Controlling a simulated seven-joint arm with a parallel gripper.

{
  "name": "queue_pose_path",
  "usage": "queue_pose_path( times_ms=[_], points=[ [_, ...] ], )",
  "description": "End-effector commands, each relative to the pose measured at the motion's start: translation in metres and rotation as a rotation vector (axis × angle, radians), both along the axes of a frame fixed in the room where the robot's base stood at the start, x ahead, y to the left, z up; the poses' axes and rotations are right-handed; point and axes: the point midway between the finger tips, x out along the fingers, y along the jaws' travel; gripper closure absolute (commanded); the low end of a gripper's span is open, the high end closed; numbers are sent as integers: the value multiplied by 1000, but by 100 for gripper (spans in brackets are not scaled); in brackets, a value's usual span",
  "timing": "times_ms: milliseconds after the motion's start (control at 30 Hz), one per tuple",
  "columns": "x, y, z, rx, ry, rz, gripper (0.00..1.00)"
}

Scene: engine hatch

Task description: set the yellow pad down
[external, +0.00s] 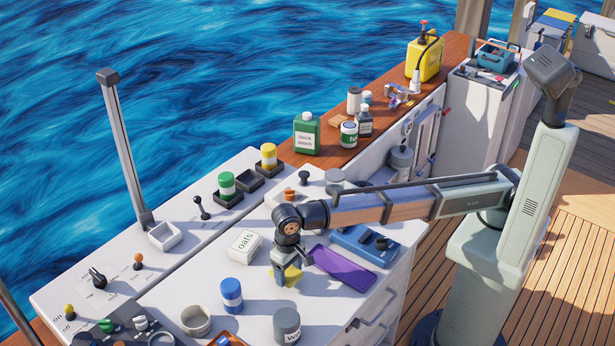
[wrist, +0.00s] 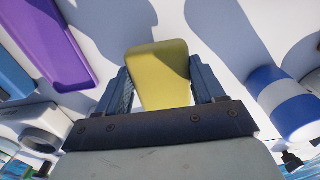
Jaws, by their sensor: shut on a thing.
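The yellow pad (wrist: 160,72) is a small block between the two fingers of my gripper (wrist: 160,88) in the wrist view. The fingers are shut on its two sides. In the external view the yellow pad (external: 292,276) shows below my gripper (external: 285,275), over the white counter (external: 262,285). I cannot tell whether the pad touches the counter or is a little above it.
A purple tray-like item (external: 344,268) lies just right of my gripper. A white oats box (external: 244,244) stands to the left. A blue-and-white canister (external: 231,293) and a grey jar (external: 287,325) stand in front. Bare counter lies between them.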

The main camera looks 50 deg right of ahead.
Motion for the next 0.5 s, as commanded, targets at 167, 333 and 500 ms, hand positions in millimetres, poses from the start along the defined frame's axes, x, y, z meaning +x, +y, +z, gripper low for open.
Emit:
queue_pose_path(
  times_ms=[167,333,500],
  points=[
    [0,-1,-23,-2,1,0,62],
    [0,0,-31,0,0,0,62],
    [0,0,-31,0,0,0,62]
  ],
)
